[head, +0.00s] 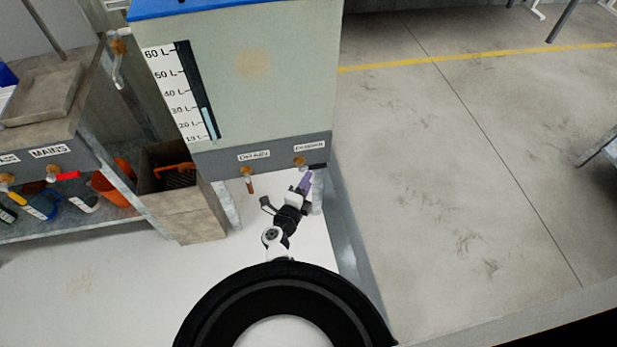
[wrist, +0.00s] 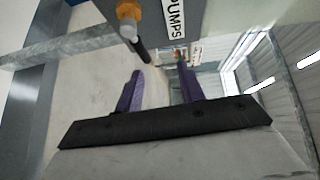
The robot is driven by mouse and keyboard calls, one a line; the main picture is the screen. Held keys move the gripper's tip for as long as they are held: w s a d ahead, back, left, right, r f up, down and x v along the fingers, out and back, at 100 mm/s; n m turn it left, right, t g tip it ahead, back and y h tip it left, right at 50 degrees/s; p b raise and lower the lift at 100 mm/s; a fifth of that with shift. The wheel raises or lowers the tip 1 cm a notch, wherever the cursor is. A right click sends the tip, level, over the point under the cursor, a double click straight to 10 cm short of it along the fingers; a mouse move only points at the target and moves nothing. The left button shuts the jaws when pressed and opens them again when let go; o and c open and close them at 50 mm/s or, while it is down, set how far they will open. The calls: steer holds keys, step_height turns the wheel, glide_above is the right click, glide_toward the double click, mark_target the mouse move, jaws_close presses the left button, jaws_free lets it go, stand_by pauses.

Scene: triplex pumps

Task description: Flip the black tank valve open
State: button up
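The grey-green tank (head: 262,75) has a dark lower band with a DRAIN label and a PUMPS label. The black valve handle (head: 314,167) sits by the brass fitting (head: 299,162) under the PUMPS label, partly hidden by my gripper. In the wrist view the black handle (wrist: 141,48) extends from the brass fitting (wrist: 128,12) toward my fingertips. My gripper (head: 305,181) is just below it, with purple fingers spread apart and empty (wrist: 161,68). The handle's end appears close to the left fingertip; I cannot tell if they touch.
A brown-handled drain valve (head: 250,184) hangs left of my gripper. A metal leg (head: 317,192) stands close on the right. A crate (head: 180,195) and a shelf with an orange bucket (head: 115,185) are at left. The floor at right (head: 450,170) is clear.

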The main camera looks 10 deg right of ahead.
steer(key=f+v, duration=0.1)
steer(key=v, duration=0.5)
steer(key=shift+f+p, duration=0.25)
steer(key=shift+p, duration=0.05)
stand_by(0.5)
steer(key=shift+a, duration=0.1)
